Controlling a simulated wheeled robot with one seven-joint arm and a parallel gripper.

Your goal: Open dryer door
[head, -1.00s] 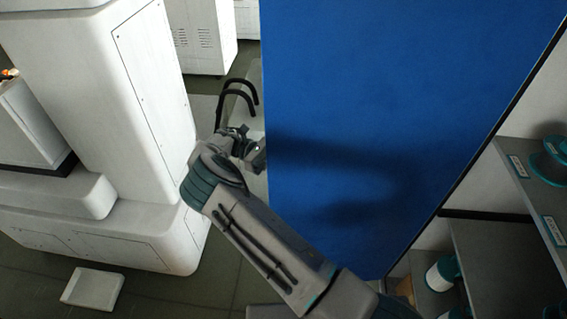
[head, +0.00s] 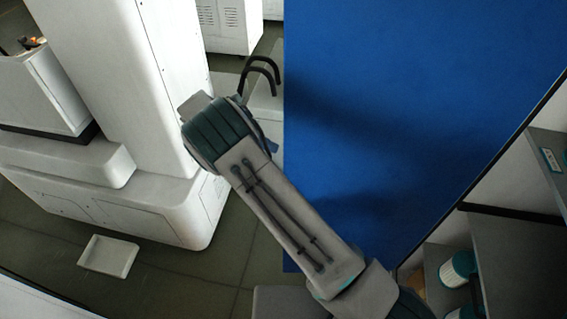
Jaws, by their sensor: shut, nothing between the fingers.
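No part in view can be clearly told as the dryer door. A large flat blue panel (head: 410,120) stands upright and fills the middle and right; I cannot tell whether it is a door or a partition. My arm reaches up and left from the bottom right, in front of the panel's left edge. Its dark teal ribbed joint hides what lies beyond it. My gripper cannot be made out; a small grey plate shows past the joint, but I cannot tell what it belongs to. Two black curved bars (head: 262,72) rise just left of the panel.
A big white machine (head: 120,85) with a wide base stands at left, close to my arm. A white tray (head: 109,257) lies on the floor before it. A vented white cabinet (head: 230,22) stands behind. Grey shelves (head: 515,235) with white-and-teal cylinders (head: 458,268) are at right.

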